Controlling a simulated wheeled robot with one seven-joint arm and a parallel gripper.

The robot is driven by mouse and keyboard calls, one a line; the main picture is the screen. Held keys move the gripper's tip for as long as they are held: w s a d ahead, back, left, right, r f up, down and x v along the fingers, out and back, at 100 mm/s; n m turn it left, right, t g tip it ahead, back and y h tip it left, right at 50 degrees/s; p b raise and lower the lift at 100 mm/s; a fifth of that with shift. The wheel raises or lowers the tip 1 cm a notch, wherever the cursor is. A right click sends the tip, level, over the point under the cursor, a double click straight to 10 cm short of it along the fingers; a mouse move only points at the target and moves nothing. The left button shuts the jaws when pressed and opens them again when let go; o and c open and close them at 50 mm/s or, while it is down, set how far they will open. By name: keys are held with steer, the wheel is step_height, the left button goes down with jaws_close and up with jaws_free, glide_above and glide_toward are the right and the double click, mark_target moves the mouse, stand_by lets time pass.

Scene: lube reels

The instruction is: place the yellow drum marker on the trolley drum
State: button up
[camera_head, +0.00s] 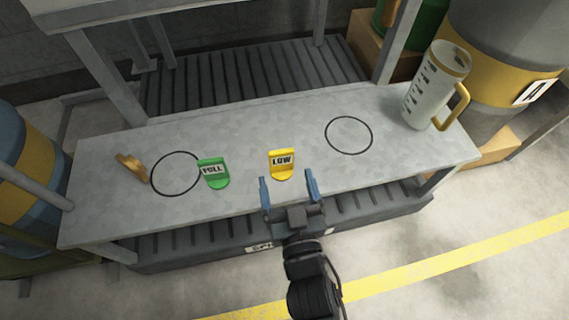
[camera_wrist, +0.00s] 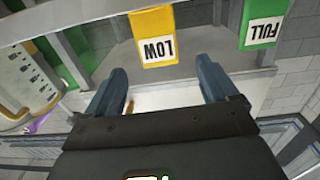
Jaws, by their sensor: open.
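The yellow marker reading LOW (camera_head: 283,164) stands on the grey metal bench (camera_head: 240,130), near its front edge. My gripper (camera_head: 287,182) is open and empty at the bench's front edge, just on the near side of the marker. In the wrist view the yellow marker (camera_wrist: 153,35) shows upside down, ahead of and between the blue fingers, apart from them. A blue drum with a yellow band (camera_head: 20,170) is at the far left, and a grey drum with a yellow band (camera_head: 500,60) at the right. I cannot tell which is the trolley drum.
A green FULL marker (camera_head: 213,173) stands left of the yellow one and shows in the wrist view (camera_wrist: 264,22). A brown piece (camera_head: 132,167) lies further left. A clear jug (camera_head: 435,85) stands at the bench's right end. Two drawn black circles on the bench are empty.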

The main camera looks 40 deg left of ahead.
steer(key=shift+s+d, duration=0.25)
steer(key=shift+d, duration=0.05)
steer(key=s+d+m+t+h, duration=0.2)
steer(key=s+d+h, duration=0.15)
steer(key=d, duration=0.85)
steer(key=s+d+m+t+h, duration=0.1)
steer(key=s+d+m+h, duration=0.3)
steer(key=d, duration=0.8)
steer(key=s+d+r+m+h, duration=0.3)
steer(key=s+d+r+h, duration=0.3)
steer(key=s+d+r, duration=0.7)
steer(key=shift+s+d+r+m, duration=0.25)
steer(key=shift+s+r+m, duration=0.05)
steer(key=shift+s, duration=0.9)
